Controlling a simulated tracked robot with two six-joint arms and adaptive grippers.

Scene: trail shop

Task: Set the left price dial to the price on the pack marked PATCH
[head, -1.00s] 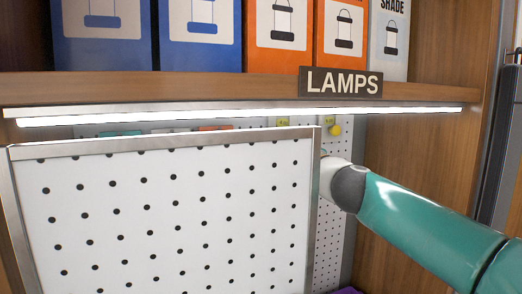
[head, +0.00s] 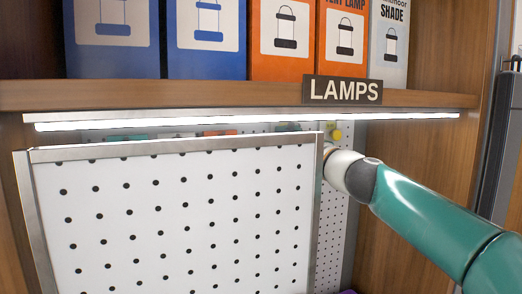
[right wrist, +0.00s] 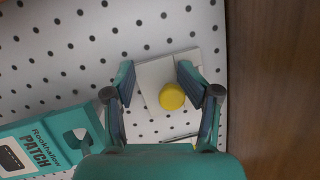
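In the right wrist view my right gripper (right wrist: 156,76) is open, its two fingers apart on either side of a yellow dial knob (right wrist: 172,96) on a pale plate. I cannot tell whether either finger touches the knob, or which dial it is. The teal pack marked PATCH (right wrist: 38,143) is at the lower left of that view; no price on it is readable. In the head view a yellow knob (head: 337,134) shows behind the front panel's upper right corner. My right arm reaches behind that panel, which hides the gripper. My left gripper is not in view.
A white perforated panel with a metal frame (head: 180,148) blocks most of the bay in the head view. Above it are a light strip (head: 250,122), a shelf with a LAMPS sign (head: 342,90) and several boxes. A wooden side wall (right wrist: 275,90) stands right of the gripper.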

